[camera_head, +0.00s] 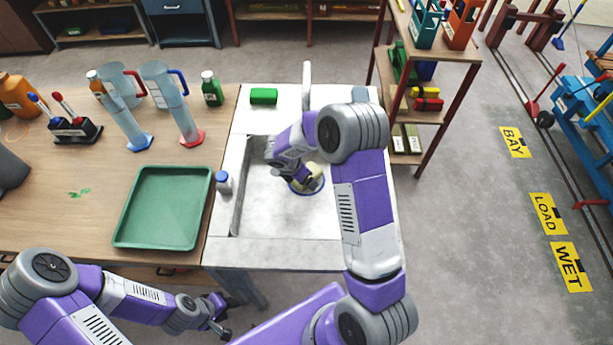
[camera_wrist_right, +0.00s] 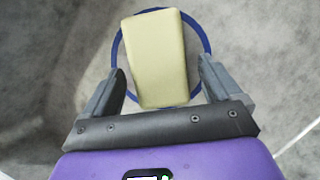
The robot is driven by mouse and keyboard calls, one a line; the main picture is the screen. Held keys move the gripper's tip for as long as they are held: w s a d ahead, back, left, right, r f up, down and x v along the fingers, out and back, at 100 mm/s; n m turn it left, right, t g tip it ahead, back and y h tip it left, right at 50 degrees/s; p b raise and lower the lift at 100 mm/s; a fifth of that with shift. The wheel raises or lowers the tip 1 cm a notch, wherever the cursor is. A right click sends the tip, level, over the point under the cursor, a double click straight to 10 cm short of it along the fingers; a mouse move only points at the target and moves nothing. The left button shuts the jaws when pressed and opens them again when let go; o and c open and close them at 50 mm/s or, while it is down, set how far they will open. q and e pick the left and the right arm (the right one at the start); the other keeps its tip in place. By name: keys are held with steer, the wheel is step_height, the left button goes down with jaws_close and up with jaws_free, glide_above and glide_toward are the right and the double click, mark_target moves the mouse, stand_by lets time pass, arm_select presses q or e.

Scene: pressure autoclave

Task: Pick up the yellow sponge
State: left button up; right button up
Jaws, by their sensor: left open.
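The pale yellow sponge (camera_wrist_right: 157,58) lies at the bottom of the sink, within a blue ring (camera_wrist_right: 208,38). In the head view the sponge (camera_head: 314,170) is partly hidden by my right gripper (camera_head: 302,179). In the right wrist view my right gripper (camera_wrist_right: 160,66) is open, with one finger on each side of the sponge's near part. Gaps show between the sponge and both fingers. My left gripper (camera_head: 219,328) is open and empty, low in the head view, in front of the bench.
The sink basin (camera_head: 239,205) has walls around the sponge, and a tap (camera_head: 306,85) rises behind it. A green tray (camera_head: 160,207) lies on the bench. A shelf rack (camera_head: 428,117) stands right.

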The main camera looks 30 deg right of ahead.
steer(key=c, duration=1)
steer(key=shift+r, duration=0.1)
steer(key=shift+r, duration=0.3)
steer(key=a, duration=0.2)
steer(key=s+a, duration=0.1)
steer(key=a, duration=0.4)
steer(key=shift+s+a+r, duration=0.2)
steer(key=shift+s+a, duration=0.15)
steer(key=shift+s, duration=0.05)
step_height(320, 180, up, 14)
steer(key=p, duration=0.4)
steer(key=shift+f, duration=0.1)
